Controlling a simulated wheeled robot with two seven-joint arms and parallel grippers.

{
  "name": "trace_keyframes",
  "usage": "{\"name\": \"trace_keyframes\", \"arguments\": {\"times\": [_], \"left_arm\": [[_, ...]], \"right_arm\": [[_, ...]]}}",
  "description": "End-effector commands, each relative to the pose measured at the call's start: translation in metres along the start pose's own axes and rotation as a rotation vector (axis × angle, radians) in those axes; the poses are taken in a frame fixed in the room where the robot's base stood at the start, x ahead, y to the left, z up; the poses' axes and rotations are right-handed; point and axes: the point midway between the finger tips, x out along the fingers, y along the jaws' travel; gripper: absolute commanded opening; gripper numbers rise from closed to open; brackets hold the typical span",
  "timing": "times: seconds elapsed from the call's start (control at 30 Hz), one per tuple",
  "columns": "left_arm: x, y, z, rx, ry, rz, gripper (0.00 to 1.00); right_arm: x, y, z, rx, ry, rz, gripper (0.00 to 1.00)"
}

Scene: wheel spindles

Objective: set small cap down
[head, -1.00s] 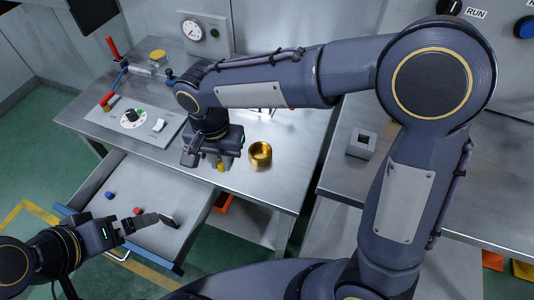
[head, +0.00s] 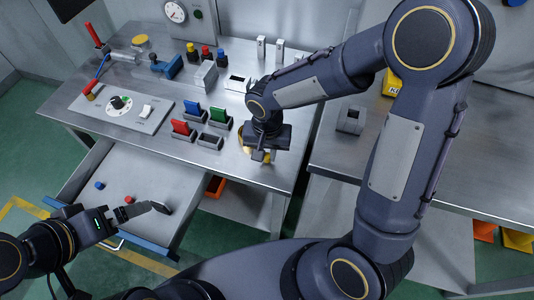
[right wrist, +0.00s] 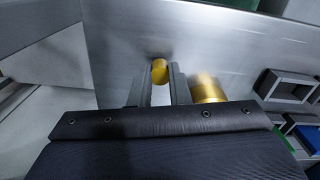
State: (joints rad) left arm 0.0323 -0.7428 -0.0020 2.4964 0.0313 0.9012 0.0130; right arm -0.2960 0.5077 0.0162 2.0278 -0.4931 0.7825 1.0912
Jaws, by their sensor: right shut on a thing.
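The small cap (right wrist: 158,71) is yellow-gold and sits between the fingertips of my right gripper in the right wrist view. My right gripper (head: 260,157) is shut on it, pointing down over the bench near its front right part. In the head view the gripper hides the cap, and whether the cap touches the bench cannot be told. A larger brass cup (right wrist: 208,88) stands just right of the right finger in the right wrist view; in the head view it is mostly hidden behind the gripper. My left gripper (head: 148,208) hangs over the open drawer; its finger gap is unclear.
The metal bench (head: 215,165) carries holders with red, blue and green pieces (head: 192,108) left of my right gripper. A control panel (head: 121,107) lies further left. The open drawer (head: 150,175) holds a blue and a red button. A grey square block (head: 351,119) stands on the right bench.

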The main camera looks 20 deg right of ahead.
Motion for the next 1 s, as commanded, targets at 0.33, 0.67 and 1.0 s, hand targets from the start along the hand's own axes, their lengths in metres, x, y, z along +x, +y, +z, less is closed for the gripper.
{"name": "trace_keyframes", "arguments": {"times": [0.33, 0.67, 1.0], "left_arm": [[0.0013, -0.0006, 0.0006, 0.0, 0.0, 0.0, 1.0], [0.0037, -0.0017, 0.0018, 0.0, 0.0, 0.0, 1.0], [-0.0017, 0.0008, -0.0009, 0.0, 0.0, 0.0, 1.0]], "right_arm": [[0.0086, -0.0002, -0.0001, 0.001, 0.001, -0.001, 0.0], [0.0111, -0.0003, -0.0001, 0.001, 0.001, -0.001, 0.38], [0.0048, -0.0003, -0.0001, 0.001, 0.001, -0.001, 0.38]]}}
